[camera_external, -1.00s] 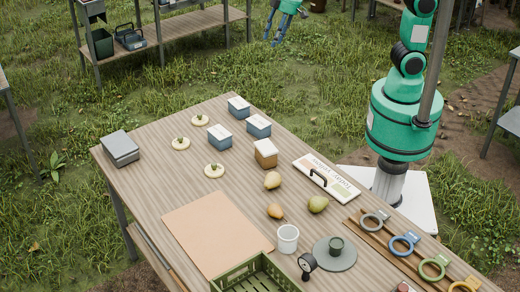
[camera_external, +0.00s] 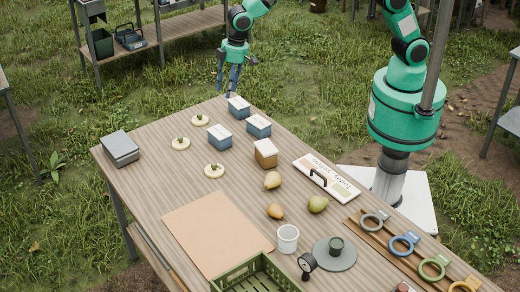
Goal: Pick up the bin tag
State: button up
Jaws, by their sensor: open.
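A flat white board with printed text and a black handle (camera_external: 341,187), which looks like the bin tag, lies on the wooden table (camera_external: 160,190) near its right edge. The text is too small to read surely. My gripper (camera_external: 228,86) is open and empty, fingers pointing down, at the far end of the table. It is up and left of the board, apart from it, close to the rear blue box (camera_external: 238,108). I cannot tell its exact height.
A white cup (camera_external: 288,239), green crate (camera_external: 232,277), green disc (camera_external: 348,258) and coloured rings (camera_external: 402,245) are nearer. A grey case (camera_external: 120,149) sits at the left. A brown mat (camera_external: 210,235) is bare.

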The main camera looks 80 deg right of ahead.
jog(key=w+a+f+n+p, duration=0.1)
jog(key=w+a+f+p, duration=0.1)
jog(key=a+f, duration=0.9)
notch_tip(320, 180, down, 4)
jog(key=shift+w+a+r+g+p, duration=0.15)
jog(key=shift+w+g+p, duration=0.25)
jog(key=shift+p, duration=0.2)
jog(key=shift+f, duration=0.2)
send_over(214, 164)
jog(key=shift+s+f, duration=0.2)
jog(key=shift+f, duration=1.9)
jog(key=shift+s+f, duration=0.15)
jog(key=shift+f, duration=1.9)
jog(key=shift+w+f, duration=0.15)
jog(key=shift+f, duration=1.15)
jog(key=shift+w+f, duration=0.1)
jog(key=shift+f, duration=1.15)
grip_shut()
